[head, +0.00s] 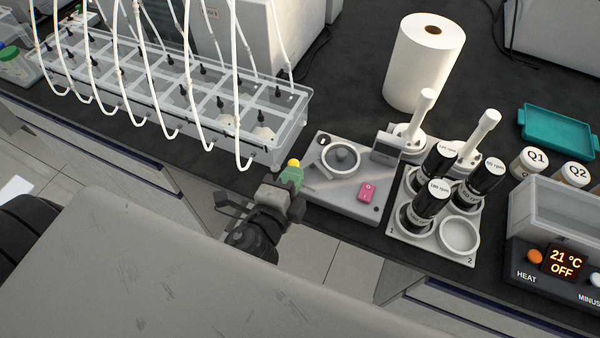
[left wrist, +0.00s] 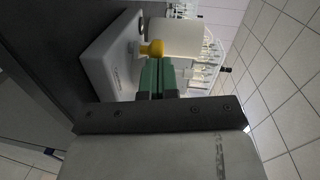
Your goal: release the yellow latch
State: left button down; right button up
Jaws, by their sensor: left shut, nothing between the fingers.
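The yellow latch (head: 293,162) is a small rounded knob at the left side of a grey device (head: 325,193). In the left wrist view the latch (left wrist: 152,47) sticks out from the device's pale housing (left wrist: 108,58). My left gripper (head: 292,172) has green fingers, shut with nothing between them. Their tips are right at the latch; I cannot tell whether they touch it. In the left wrist view the shut fingers (left wrist: 157,65) lie just below the latch. The gripper hides part of the device's left edge. My right gripper is not in view.
The device carries a round dial (head: 341,157) and a pink switch (head: 367,192). A clear rack (head: 286,132) with white tubes is to the left. A paper roll (head: 418,75) stands behind.

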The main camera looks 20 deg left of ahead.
pick_arm(q)
jog(key=shift+w+a+m+h, duration=0.1)
jog(key=shift+a+m+h, duration=0.45)
jog(key=shift+h, duration=0.45)
jog(key=shift+w+a+p, duration=0.15)
jog(key=shift+a+p, duration=0.05)
jog(key=shift+p, duration=0.15)
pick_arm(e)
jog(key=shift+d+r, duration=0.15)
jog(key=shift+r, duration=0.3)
pick_arm(q)
jog(key=shift+a, duration=0.15)
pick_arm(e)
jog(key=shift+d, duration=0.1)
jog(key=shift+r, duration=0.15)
